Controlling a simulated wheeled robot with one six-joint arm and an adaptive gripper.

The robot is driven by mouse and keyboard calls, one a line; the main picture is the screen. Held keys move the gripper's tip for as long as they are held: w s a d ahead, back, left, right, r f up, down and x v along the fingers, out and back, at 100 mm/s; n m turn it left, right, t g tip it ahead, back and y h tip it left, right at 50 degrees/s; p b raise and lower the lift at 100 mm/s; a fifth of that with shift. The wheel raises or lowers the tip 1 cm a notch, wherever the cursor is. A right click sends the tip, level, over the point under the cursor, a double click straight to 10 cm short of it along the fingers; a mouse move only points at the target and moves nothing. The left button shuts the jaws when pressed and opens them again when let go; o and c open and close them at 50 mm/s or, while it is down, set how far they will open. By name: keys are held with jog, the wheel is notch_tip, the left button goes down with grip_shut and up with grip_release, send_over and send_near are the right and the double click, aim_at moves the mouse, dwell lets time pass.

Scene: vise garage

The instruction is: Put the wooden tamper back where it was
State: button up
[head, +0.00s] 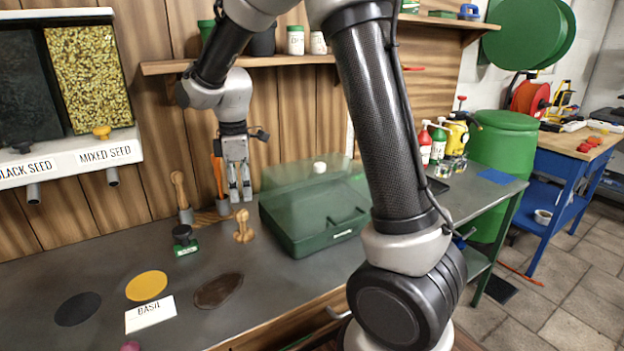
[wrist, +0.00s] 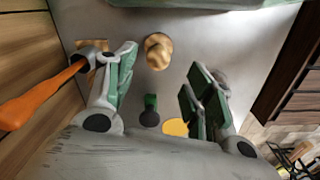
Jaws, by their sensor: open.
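The wooden tamper (head: 243,226) stands upright on the grey workbench, in front of a small wooden holder (head: 205,217) and left of the green case. In the wrist view the tamper (wrist: 158,51) shows from above, between and slightly beyond the fingertips. My gripper (head: 240,196) points down above and slightly behind the tamper, open and empty; in the wrist view its fingers (wrist: 160,75) are spread wide. The holder carries a wooden-handled tool (head: 180,192) and an orange-handled tool (head: 218,176). The tamper looks clear of the fingers.
The green case (head: 325,228) stands close right of the tamper. A black and green stamp (head: 185,240) stands to its left. A yellow disc (head: 147,285), a dark disc (head: 78,309), a brown patch (head: 218,291) and a BASIL card (head: 150,314) lie nearer. A shelf (head: 230,65) hangs behind.

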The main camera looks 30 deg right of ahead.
jog(key=s+d+r+m, duration=0.2)
jog(key=s+d+r, duration=0.1)
jog(key=s+d+r+m+t, duration=0.1)
jog(key=s+d+r+m, duration=0.1)
jog(key=s+d+r, duration=0.1)
jog(key=s+d+r+m+t, duration=0.1)
jog(key=s+d+r+m, duration=0.1)
jog(key=s, duration=0.3)
jog(key=shift+s+d+r+m, duration=0.1)
jog(key=shift+d+r+m, duration=0.1)
jog(key=shift+r, duration=0.25)
jog(key=shift+s+d+r+m, duration=0.1)
jog(key=shift+d+r+m, duration=0.1)
jog(key=shift+r, duration=0.2)
jog(key=s+d+m+t, duration=0.1)
jog(key=s+d+m, duration=0.1)
jog(key=s+m, duration=0.2)
jog(key=s+d+r+m+t, duration=0.1)
jog(key=s+d+m, duration=0.2)
jog(key=s, duration=0.8)
jog(key=shift+d+m, duration=0.35)
jog(key=shift+m, duration=0.15)
jog(key=shift+w+r, duration=0.1)
